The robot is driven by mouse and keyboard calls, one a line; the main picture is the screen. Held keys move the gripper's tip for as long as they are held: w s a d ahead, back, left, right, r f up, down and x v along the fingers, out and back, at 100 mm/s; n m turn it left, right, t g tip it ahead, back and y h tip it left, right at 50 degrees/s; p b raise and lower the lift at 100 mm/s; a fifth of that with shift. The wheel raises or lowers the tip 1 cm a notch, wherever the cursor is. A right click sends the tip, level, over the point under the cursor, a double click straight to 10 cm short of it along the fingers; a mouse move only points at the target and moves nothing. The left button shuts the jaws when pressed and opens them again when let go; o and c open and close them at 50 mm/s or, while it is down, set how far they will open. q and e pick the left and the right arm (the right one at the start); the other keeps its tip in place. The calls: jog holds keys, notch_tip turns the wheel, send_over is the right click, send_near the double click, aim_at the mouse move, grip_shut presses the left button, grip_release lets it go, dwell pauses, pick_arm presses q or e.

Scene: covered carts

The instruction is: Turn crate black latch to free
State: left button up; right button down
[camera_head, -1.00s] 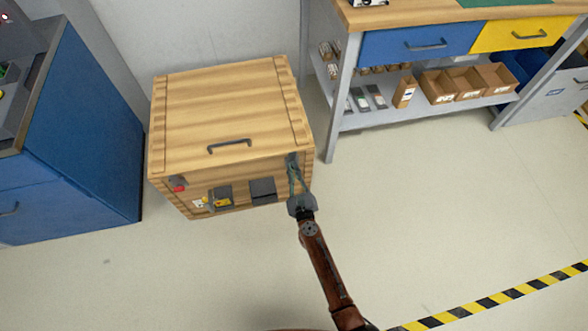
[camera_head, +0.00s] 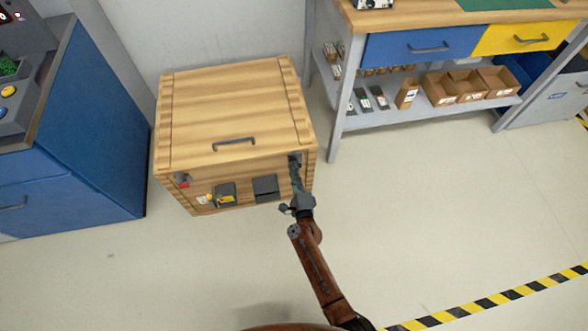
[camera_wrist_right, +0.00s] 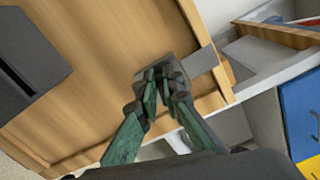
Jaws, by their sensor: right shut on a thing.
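The wooden crate (camera_head: 235,120) stands on the floor with its lid down and a dark handle (camera_head: 233,142) on the lid. The black latch (camera_head: 294,160) is at the upper right of the crate's front; in the right wrist view the dark latch plate (camera_wrist_right: 202,60) shows at the fingertips. My right gripper (camera_head: 296,174) reaches up to it from below. In the right wrist view the green-sided fingers (camera_wrist_right: 162,80) are closed together on the latch, hiding part of it. A red-marked latch (camera_head: 183,181) is at the front's left. My left gripper is out of view.
The crate's front also carries a dark box with yellow marks (camera_head: 224,195) and a dark plate (camera_head: 265,188). A blue cabinet (camera_head: 90,130) stands close on the left. A workbench (camera_head: 350,90) stands at the right. The floor in front is clear.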

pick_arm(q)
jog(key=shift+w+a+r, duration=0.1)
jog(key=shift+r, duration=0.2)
pick_arm(e)
jog(key=shift+f+n, duration=0.15)
jog(key=shift+n, duration=0.65)
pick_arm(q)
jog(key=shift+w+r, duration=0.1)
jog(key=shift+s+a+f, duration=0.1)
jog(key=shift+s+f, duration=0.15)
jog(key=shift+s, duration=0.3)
pick_arm(e)
jog(key=c, duration=2.1)
grip_release()
